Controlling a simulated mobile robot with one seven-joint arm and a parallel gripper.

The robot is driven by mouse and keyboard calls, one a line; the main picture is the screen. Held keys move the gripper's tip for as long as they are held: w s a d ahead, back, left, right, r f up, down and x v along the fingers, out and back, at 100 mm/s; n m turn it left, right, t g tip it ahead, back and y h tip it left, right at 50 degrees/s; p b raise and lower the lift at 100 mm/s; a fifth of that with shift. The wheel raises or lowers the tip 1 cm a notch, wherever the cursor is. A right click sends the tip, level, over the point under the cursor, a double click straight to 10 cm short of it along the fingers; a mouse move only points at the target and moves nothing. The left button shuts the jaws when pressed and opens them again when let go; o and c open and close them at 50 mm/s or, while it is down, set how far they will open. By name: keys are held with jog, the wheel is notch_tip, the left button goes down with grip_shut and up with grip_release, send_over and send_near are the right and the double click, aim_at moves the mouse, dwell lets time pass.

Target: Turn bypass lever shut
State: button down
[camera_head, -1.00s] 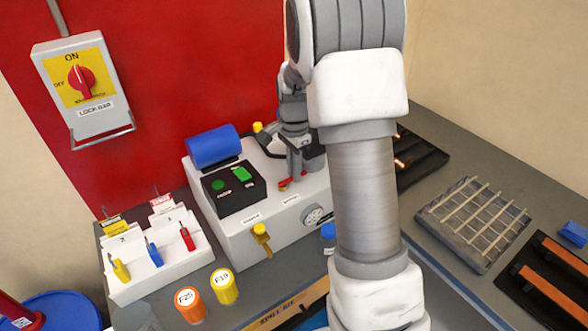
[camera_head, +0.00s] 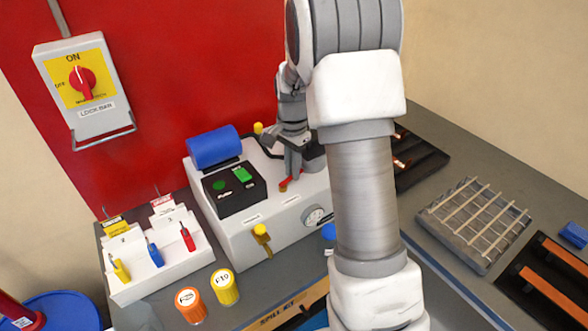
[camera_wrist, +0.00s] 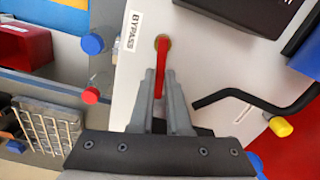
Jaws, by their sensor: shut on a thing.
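The red bypass lever (camera_wrist: 161,62) sits on a brass pivot on the white top of the bender (camera_head: 228,222), beside the BYPASS label (camera_wrist: 132,31). In the wrist view it extends from the pivot down between my fingers. My gripper (camera_wrist: 155,78) is shut on the lever, one finger on each side. In the head view my gripper (camera_head: 291,174) is over the machine top, with a bit of the red lever (camera_head: 284,186) showing at its tips. The rest of the lever is hidden there.
A bent black handle with a yellow knob (camera_wrist: 280,126) is close to my fingers at the right of the wrist view. The control box (camera_head: 233,188) and blue roller (camera_head: 213,146) are left of my gripper in the head view. A gauge (camera_head: 316,216) is on the front.

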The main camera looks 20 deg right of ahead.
aim_at(275, 182)
jog(key=n, duration=0.2)
jog(key=w+n, duration=0.1)
jog(key=shift+a+n, duration=0.35)
jog(key=shift+n, duration=0.05)
jog(key=n, duration=0.3)
jog(key=w+a+n, duration=0.1)
jog(key=shift+n, duration=0.3)
jog(key=n, duration=0.1)
jog(key=a+n, duration=0.1)
jog(key=n, duration=0.1)
jog(key=shift+w+a, duration=0.1)
jog(key=shift+a+n+p, duration=0.15)
jog(key=shift+a+n, duration=0.15)
jog(key=shift+n, duration=0.7)
jog(key=shift+a+n+p, duration=0.15)
jog(key=shift+a+n, duration=0.1)
jog(key=shift+n, duration=0.75)
jog(key=c, duration=0.9)
grip_release()
